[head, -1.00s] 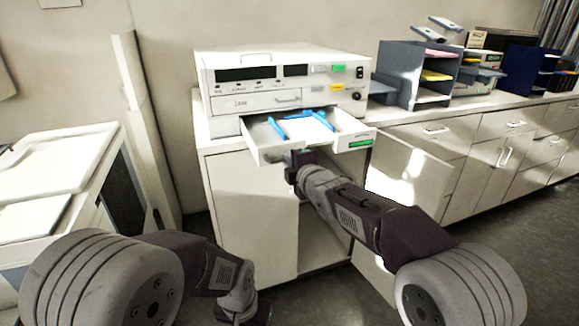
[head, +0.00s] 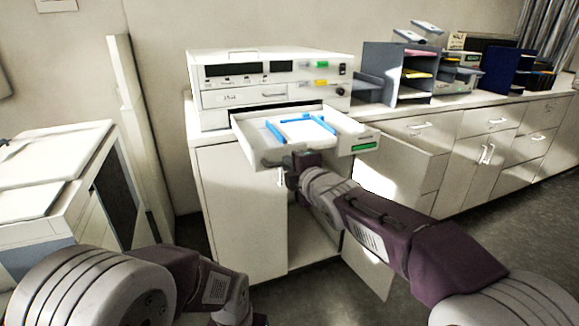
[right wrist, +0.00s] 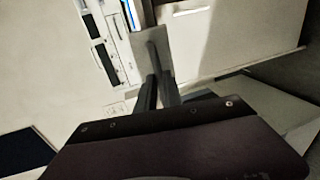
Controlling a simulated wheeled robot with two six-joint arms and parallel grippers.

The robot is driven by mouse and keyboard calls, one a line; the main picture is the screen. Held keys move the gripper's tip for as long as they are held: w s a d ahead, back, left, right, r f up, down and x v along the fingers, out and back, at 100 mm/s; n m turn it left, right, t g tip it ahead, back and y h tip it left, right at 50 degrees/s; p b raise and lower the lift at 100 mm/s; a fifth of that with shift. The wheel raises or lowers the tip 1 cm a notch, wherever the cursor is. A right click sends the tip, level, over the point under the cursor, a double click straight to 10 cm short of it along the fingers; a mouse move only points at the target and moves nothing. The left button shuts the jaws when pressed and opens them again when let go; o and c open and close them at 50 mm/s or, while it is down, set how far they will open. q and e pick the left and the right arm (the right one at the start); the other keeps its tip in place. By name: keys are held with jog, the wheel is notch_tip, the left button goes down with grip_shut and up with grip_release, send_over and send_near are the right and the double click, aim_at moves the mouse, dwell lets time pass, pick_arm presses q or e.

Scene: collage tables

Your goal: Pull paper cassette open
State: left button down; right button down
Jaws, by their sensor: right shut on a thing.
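The paper cassette (head: 345,124) is a white tray with blue guides inside, pulled well out of the front of the white machine (head: 225,101) on the counter. My right gripper (head: 291,166) is at the cassette's front edge and shut on it; the exact grip is partly hidden by my own wrist. In the right wrist view my right gripper (right wrist: 158,88) has its fingers close together at a grey front part of the cassette (right wrist: 151,52). My left arm shows at the lower left of the head view, but its fingertips are not visible.
Below the machine is a cabinet (head: 232,215) with one door open (head: 368,262). Grey paper shelves (head: 400,68) stand on the counter to the right. A white unit (head: 50,175) stands at the left. Floor shows at the lower right.

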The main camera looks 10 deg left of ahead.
jog(key=c, duration=1.5)
grip_release()
jog(key=v, duration=0.9)
jog(key=shift+d, duration=0.1)
